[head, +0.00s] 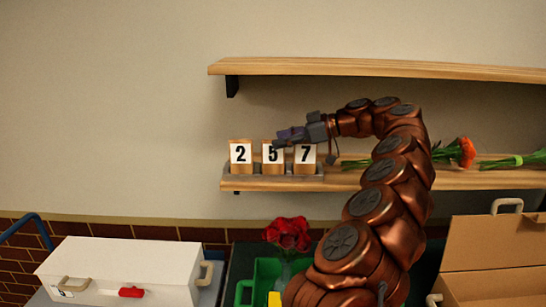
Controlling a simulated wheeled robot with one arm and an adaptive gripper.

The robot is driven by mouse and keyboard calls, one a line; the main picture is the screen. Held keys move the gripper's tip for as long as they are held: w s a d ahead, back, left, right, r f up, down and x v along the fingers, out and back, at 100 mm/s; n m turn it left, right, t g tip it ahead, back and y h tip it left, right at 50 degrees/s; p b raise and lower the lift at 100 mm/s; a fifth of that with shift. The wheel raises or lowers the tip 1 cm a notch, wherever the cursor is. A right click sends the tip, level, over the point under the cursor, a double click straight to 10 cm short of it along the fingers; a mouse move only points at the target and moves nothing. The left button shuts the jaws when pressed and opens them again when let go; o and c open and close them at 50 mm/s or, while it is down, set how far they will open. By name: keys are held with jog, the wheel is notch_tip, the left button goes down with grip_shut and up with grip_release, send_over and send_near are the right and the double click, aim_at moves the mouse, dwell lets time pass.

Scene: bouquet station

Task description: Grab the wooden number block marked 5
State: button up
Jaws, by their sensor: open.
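The wooden number block marked 5 (272,158) stands upright in the middle of a grey holder (234,169) on the lower shelf. The block marked 2 (240,156) is on its left and the block marked 7 (305,159) is on its right, each a small gap away. My gripper (283,139) is open, at the top right of the 5 block and partly in front of the tops of the 5 and 7 blocks. I cannot tell whether it touches either block. My copper-coloured arm reaches up from below and bends left to the shelf.
An upper shelf (380,68) runs above my gripper. Below are a white case (125,262), a red flower (288,234) by a green crate (243,290), and an open cardboard box (495,243).

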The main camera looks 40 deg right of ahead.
jog(key=shift+w+a+f, duration=0.15)
jog(key=shift+w+a, duration=0.1)
jog(key=shift+w, duration=0.05)
jog(key=shift+c, duration=0.4)
grip_shut()
